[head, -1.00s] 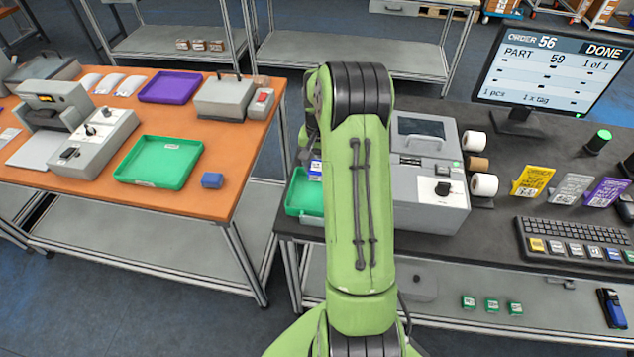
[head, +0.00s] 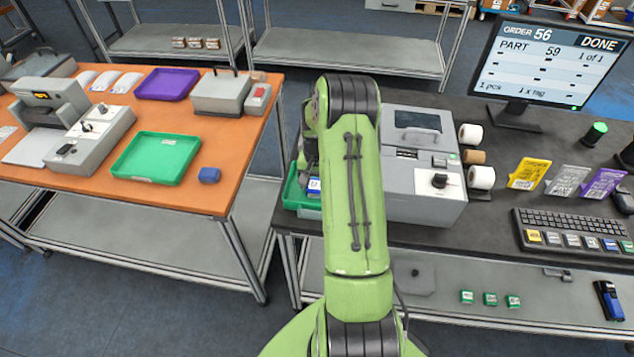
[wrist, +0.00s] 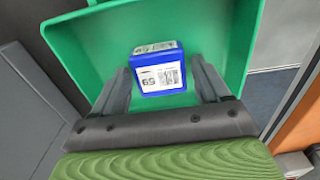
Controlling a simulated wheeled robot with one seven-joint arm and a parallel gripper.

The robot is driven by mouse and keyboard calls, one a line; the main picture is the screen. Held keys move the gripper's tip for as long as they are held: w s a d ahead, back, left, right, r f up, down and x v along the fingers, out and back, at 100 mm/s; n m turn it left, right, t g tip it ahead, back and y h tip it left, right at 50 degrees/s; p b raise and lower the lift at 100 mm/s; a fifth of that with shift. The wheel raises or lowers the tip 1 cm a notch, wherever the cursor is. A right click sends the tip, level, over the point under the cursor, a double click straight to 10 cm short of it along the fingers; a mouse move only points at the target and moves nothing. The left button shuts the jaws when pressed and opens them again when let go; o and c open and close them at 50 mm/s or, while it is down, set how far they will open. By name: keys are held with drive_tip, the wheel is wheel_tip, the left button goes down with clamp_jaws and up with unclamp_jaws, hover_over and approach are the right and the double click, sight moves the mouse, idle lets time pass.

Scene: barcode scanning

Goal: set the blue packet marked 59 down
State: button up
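The blue packet marked 59 (wrist: 158,75) has a white label and lies in the green tray (wrist: 90,50), between my fingertips in the wrist view. It also shows in the head view (head: 314,186), beside my arm. My gripper (wrist: 162,80) reaches into the tray with its fingers spread to either side of the packet. A gap shows on the packet's right, and a narrower one on its left. The tray also shows in the head view (head: 292,196), left of the grey machine and partly hidden by my arm.
The grey label machine (head: 425,195) stands just right of my arm. The orange table (head: 200,200) to the left bears another green tray (head: 157,158), a blue block (head: 209,175) and a purple tray (head: 167,84). The monitor (head: 550,65) reads order 56, part 59, DONE.

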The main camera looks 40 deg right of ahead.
sight(315, 186)
drive_tip(key=shift+o, duration=0.5)
drive_tip(key=shift+r, duration=0.15)
wheel_tip(315, 186, up, 13)
drive_tip(key=p, duration=0.1)
drive_tip(key=s+a+r+n+t+h, duration=0.1)
drive_tip(key=s+a+r+n, duration=0.15)
drive_tip(key=a+r, duration=0.75)
drive_tip(key=s+a+r+n+t, duration=0.2)
drive_tip(key=s+a+r+n, duration=0.1)
drive_tip(key=s+a, duration=0.5)
drive_tip(key=s+a+r+n+t+y, duration=0.1)
drive_tip(key=s+a+r+n+t, duration=0.1)
drive_tip(key=s+a+n, duration=0.3)
drive_tip(key=s+a+r, duration=0.1)
drive_tip(key=s+a, duration=0.2)
drive_tip(key=s, duration=0.1)
drive_tip(key=shift+s+t, duration=0.3)
drive_tip(key=shift+a, duration=0.1)
